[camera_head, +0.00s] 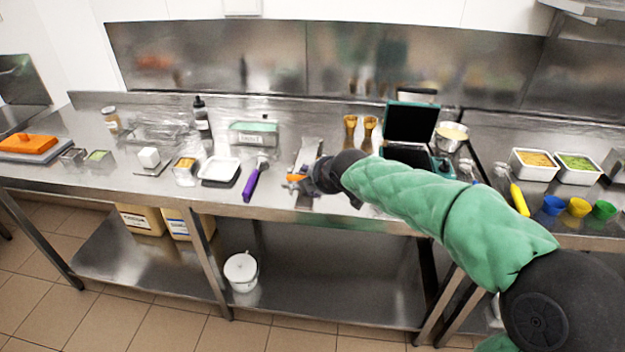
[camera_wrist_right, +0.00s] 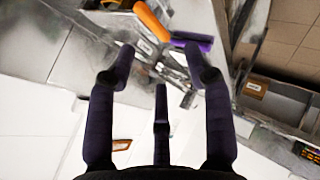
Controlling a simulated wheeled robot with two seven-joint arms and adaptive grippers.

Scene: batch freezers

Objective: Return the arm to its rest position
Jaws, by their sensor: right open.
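My right arm, in a green padded sleeve, reaches from the lower right of the head view to the front edge of the steel counter (camera_head: 330,205). My right gripper (camera_head: 312,178) is at its end, over the counter's front part. In the right wrist view its dark fingers (camera_wrist_right: 158,72) are spread, with nothing between them. An orange-handled tool (camera_head: 296,178) lies by the fingertips, and its handle shows beyond them in the wrist view (camera_wrist_right: 152,22). A purple-handled scoop (camera_head: 253,182) lies to the left; its handle also shows in the wrist view (camera_wrist_right: 192,42). My left gripper is not seen.
A white tray (camera_head: 219,169), a scale with a white block (camera_head: 149,157) and bottles stand to the left. A black-screened device (camera_head: 410,122) and a metal pot (camera_head: 452,136) stand behind the arm. Several coloured cups (camera_head: 578,207) are at the right. A white bucket (camera_head: 241,271) is on the lower shelf.

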